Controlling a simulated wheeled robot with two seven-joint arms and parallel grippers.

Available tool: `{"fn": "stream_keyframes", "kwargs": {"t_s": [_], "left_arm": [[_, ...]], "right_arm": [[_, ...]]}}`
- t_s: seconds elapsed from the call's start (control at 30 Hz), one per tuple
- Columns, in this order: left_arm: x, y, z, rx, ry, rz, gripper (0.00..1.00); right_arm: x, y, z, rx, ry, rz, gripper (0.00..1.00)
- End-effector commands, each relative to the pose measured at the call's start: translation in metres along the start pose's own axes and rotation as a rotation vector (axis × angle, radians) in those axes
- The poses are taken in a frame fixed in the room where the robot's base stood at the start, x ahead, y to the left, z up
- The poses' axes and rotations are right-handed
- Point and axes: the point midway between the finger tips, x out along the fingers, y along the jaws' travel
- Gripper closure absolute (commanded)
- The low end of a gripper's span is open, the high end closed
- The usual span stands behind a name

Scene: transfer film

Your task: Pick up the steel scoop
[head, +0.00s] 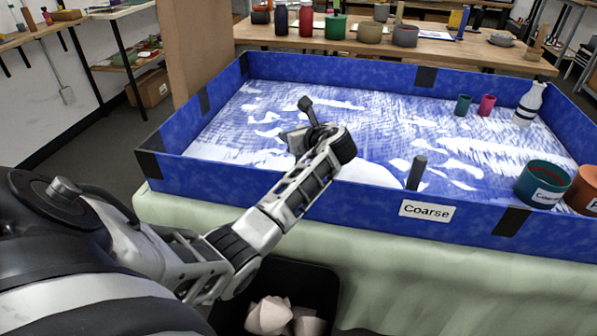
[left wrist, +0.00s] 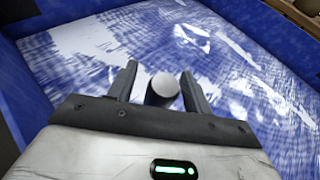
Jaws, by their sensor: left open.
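My left arm reaches over the front wall of a blue tray (head: 270,192). Its gripper (head: 299,138) is seen from behind, mostly hidden by my wrist. In the left wrist view my left gripper (left wrist: 160,76) is open. A grey round-ended cylinder (left wrist: 163,88) lies between its fingers, seen almost end-on, perhaps the steel scoop's handle. I cannot tell whether the fingers touch it. In the head view a dark stick-like piece (head: 307,108) rises beside the gripper; I cannot tell what it belongs to. No scoop bowl is clearly visible. My right gripper is out of view.
A dark upright cylinder (head: 416,172) stands near the "Coarse" label (head: 426,210). A teal pot (head: 545,184), an orange pot (head: 584,188), a white bottle (head: 529,105) and two small cups occupy the tray's right side. The tray's middle is mostly clear.

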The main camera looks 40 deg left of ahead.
Motion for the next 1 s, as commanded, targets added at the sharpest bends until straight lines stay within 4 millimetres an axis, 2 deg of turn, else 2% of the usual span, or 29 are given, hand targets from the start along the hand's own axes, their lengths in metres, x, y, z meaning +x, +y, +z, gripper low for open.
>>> {"fn": "stream_keyframes", "kwargs": {"t_s": [0.17,0.2,0.37,0.4,0.63,0.73,1.0], "left_arm": [[0.001,0.0,0.0,-0.001,0.0,0.0,0.5],[0.001,0.0,0.0,-0.001,0.0,0.0,0.53],[0.001,0.0,0.0,0.0,0.0,0.0,0.97],[0.0,0.0,0.0,0.0,0.0,0.0,1.0],[0.0,0.0,0.001,-0.001,-0.001,0.0,1.0],[-0.002,0.0,0.007,-0.003,-0.002,0.0,1.0],[-0.022,0.0,0.055,-0.006,-0.004,-0.002,1.0]], "right_arm": [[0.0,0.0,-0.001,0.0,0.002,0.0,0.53],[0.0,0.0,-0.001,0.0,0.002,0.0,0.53],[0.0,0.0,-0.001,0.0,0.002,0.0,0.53],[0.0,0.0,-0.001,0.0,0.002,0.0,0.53],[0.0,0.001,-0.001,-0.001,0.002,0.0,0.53],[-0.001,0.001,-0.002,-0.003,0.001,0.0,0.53],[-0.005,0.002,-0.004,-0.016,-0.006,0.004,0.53]]}}
